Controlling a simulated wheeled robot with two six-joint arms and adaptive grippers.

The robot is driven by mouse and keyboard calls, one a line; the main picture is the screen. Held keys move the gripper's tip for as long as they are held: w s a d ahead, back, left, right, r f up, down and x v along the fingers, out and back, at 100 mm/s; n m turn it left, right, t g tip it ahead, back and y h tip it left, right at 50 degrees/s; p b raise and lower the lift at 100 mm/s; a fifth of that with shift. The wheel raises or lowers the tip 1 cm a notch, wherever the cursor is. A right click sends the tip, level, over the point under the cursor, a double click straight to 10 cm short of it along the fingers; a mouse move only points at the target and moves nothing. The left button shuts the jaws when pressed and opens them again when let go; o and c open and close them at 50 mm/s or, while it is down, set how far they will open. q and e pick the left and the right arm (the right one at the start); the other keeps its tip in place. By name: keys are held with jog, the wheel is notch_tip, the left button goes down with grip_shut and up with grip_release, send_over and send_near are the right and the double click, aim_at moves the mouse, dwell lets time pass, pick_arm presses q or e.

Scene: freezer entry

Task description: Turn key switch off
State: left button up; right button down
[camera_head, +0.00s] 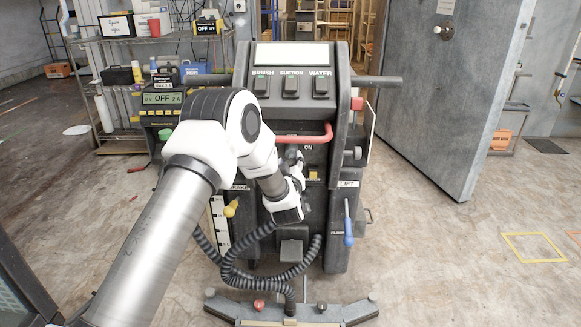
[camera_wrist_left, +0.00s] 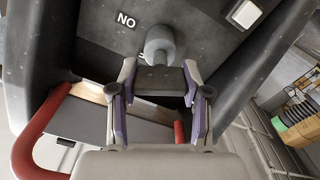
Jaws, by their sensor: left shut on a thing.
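A grey floor machine (camera_head: 293,120) stands in front of me, with a white ON label (camera_head: 308,147) on its dark panel. The ON label (camera_wrist_left: 126,20) shows turned over in the wrist view. Beside it a grey round key switch (camera_wrist_left: 160,42) carries a dark flat key head (camera_wrist_left: 160,80). My left gripper (camera_wrist_left: 161,88) has a finger on each side of the key head and is shut on it. In the head view my left gripper (camera_head: 294,160) is at the panel just under the red handle, and its own wrist mostly hides the key.
A red bar handle (camera_head: 300,138) crosses close above my gripper. A yellow knob (camera_head: 232,208) and a blue lever (camera_head: 348,232) stick out lower on the machine. Shelves (camera_head: 125,40) stand behind left, a thick grey door (camera_head: 440,90) right.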

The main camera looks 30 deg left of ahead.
pick_arm(q)
jog(key=n+b, duration=0.1)
jog(key=n, duration=0.1)
jog(key=n+b, duration=0.1)
jog(key=n, duration=0.1)
jog(key=n+b, duration=0.2)
jog(key=shift+f, duration=0.3)
jog(key=n+b, duration=0.3)
jog(key=shift+s+f+n, duration=0.1)
jog(key=shift+n, duration=0.3)
jog(key=shift+n+b, duration=1.05)
jog(key=shift+n, duration=0.35)
jog(key=o, duration=1.2)
jog(key=shift+a, duration=0.1)
jog(key=shift+c, duration=0.2)
jog(key=shift+r, duration=0.2)
jog(key=shift+s, duration=0.1)
